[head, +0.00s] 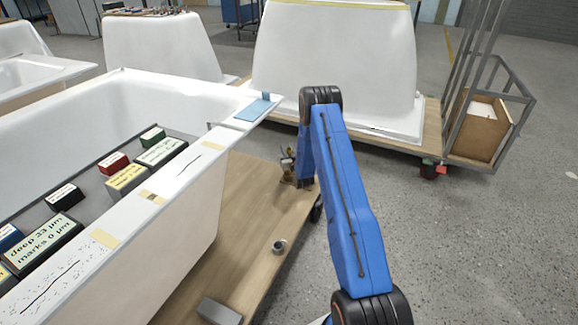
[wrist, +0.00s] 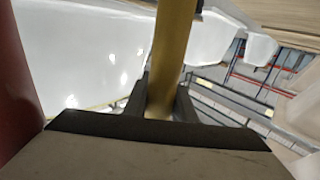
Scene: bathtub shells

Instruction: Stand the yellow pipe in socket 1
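The yellow pipe (wrist: 172,45) runs up the middle of the wrist view, between the two dark fingers of my gripper (wrist: 163,100). The fingers press on it from both sides. In the head view my gripper (head: 290,167) is small beside the blue arm, over the far part of the wooden deck; the pipe cannot be made out clearly there. A short grey, open-topped cylinder (head: 279,246) stands on the deck, nearer and apart from the gripper. It looks like a socket, but no number is readable on it.
A white bathtub shell (head: 180,215) stands left of the deck (head: 247,210), with a grey tray of labelled blocks (head: 127,180) inside. A grey block (head: 218,312) lies at the deck's near end. Another shell (head: 335,50) stands behind.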

